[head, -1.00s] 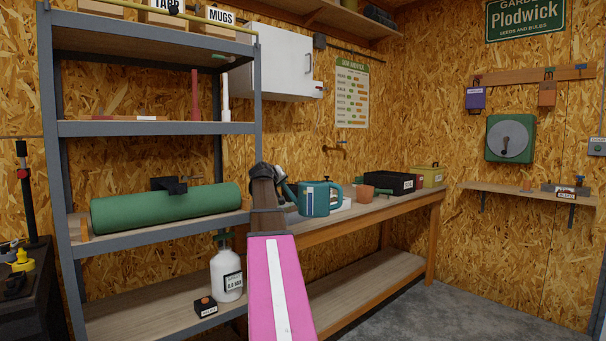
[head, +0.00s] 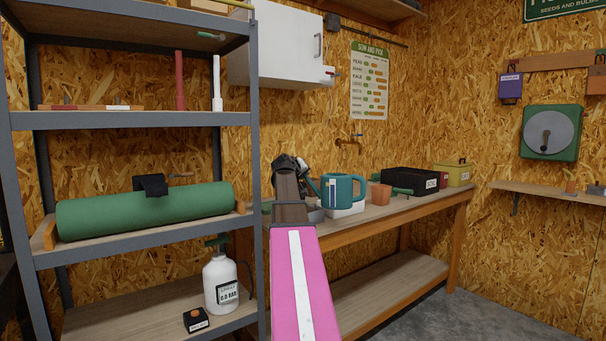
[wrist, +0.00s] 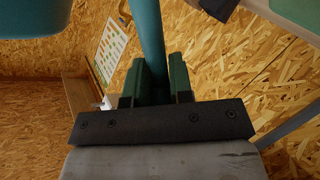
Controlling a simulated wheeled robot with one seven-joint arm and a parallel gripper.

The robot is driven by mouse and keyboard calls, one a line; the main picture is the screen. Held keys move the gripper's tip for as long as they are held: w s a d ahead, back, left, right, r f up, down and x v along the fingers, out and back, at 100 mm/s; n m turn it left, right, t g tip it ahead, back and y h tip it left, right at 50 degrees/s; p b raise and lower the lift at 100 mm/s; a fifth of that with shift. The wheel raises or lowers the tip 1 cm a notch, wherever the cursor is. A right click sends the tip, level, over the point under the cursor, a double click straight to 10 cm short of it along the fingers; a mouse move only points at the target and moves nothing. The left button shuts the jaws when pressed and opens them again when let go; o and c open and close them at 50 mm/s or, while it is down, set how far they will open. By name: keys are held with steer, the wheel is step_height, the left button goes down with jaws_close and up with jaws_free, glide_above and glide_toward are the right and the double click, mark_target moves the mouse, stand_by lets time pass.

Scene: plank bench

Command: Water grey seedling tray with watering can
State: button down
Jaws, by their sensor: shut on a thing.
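The teal watering can (head: 345,190) with a white stripe shows over the bench, just right of my gripper (head: 297,172). In the wrist view my gripper (wrist: 157,80) has its green fingers closed on a teal bar of the can (wrist: 150,45). I cannot tell whether this bar is handle or spout. The can looks upright; whether its base touches anything is unclear. A small grey piece (head: 316,216) shows left of the can, partly hidden by my arm; I cannot tell whether it is the grey seedling tray.
A white object (head: 346,211) shows beneath the can. A terracotta pot (head: 381,194), a black crate (head: 411,181) and a yellow box (head: 459,173) stand farther right on the bench (head: 405,211). A metal shelf (head: 130,119) with a green roll (head: 145,211) stands left.

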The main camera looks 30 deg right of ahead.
steer(key=shift+s+d+f+n+g+h, duration=0.1)
steer(key=shift+f+n+g+h, duration=0.15)
steer(key=shift+f+n, duration=0.85)
steer(key=shift+s+d+f+n+g+h, duration=0.15)
steer(key=shift+f+n+g, duration=0.15)
steer(key=shift+f, duration=1.65)
steer(key=shift+s+a+f+n+g+h, duration=0.1)
steer(key=shift+f+n+g+h, duration=0.35)
steer(key=shift+f, duration=1.1)
